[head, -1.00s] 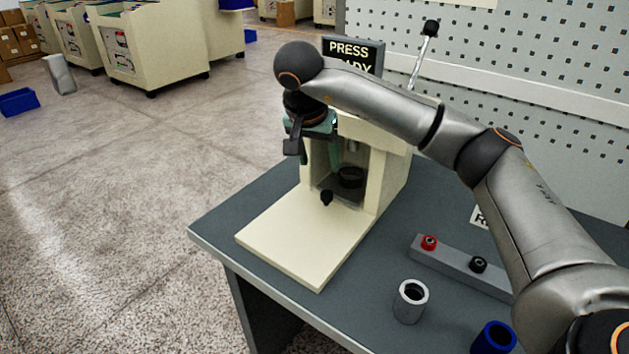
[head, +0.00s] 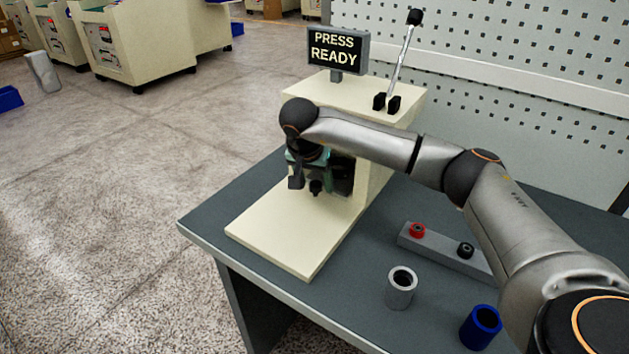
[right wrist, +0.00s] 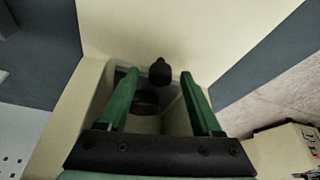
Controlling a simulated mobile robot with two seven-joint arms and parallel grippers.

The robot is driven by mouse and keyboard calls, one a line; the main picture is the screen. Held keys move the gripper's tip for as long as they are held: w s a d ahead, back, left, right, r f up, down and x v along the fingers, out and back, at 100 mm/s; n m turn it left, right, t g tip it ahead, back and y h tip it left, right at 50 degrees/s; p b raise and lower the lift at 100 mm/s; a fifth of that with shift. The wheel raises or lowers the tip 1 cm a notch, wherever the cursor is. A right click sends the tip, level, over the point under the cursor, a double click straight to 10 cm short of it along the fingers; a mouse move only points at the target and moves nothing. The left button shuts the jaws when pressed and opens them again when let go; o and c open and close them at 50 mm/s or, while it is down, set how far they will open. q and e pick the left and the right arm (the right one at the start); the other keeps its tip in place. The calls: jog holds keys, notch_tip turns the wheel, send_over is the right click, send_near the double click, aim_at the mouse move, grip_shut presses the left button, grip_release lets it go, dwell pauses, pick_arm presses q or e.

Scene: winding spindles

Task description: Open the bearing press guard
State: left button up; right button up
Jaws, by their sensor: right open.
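The cream bearing press (head: 374,100) stands on the grey table with its front opening above a flat cream base plate (head: 295,232). A black knob (head: 315,187) sits low at the opening; it also shows in the right wrist view (right wrist: 160,72). The guard it belongs to looks like a see-through greyish panel (right wrist: 122,75) across the opening, appearing down. My right gripper (head: 300,180) is at the front of the opening. In the right wrist view its green fingers are open, one on each side of the knob, with gaps visible. My left gripper is out of view.
A lever (head: 402,58) and a PRESS READY sign (head: 336,48) stand atop the press. A grey block (head: 440,250) with a red and a black part, a grey ring (head: 401,288) and a blue ring (head: 481,327) are at the right. A pegboard wall (head: 480,60) is behind.

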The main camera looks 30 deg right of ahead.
jog(key=shift+c, duration=0.3)
grip_shut()
dwell(1.1)
